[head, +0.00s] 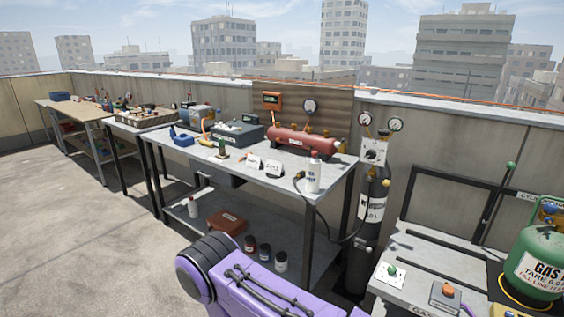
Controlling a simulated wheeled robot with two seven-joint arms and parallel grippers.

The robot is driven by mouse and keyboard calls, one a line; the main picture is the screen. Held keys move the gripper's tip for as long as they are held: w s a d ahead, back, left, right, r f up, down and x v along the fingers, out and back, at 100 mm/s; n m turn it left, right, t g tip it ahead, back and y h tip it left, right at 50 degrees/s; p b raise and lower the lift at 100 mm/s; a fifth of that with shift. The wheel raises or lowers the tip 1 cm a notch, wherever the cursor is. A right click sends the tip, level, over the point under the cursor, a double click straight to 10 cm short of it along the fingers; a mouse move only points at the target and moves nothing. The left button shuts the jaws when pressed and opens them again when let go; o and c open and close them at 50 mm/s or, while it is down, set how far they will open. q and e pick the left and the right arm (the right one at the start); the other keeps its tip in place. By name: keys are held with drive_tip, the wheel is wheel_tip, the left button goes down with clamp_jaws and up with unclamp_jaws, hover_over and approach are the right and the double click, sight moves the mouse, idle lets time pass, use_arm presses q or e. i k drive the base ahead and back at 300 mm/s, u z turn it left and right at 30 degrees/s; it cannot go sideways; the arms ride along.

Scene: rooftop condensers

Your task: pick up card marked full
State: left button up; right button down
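Two small white cards with dark lettering stand close together near the front edge of the middle workbench (215,165): a left card (254,162) and a right card (273,168). The lettering is too small to read for certain, so I cannot tell which one is marked full. Neither of my grippers is in view. A purple link of my own arm crosses the bottom middle, well in front of the bench and apart from the cards.
A white bottle (313,175) stands right of the cards, and a red tank (300,139) lies behind them. A dark gas cylinder (373,205) stands beyond the bench's right end. A green gas tank (538,262) is at far right. Open floor (90,230) lies left.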

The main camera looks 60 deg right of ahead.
sight(273, 167)
drive_tip(key=z, duration=0.65)
drive_tip(key=i, duration=1.1)
drive_tip(key=z, duration=1)
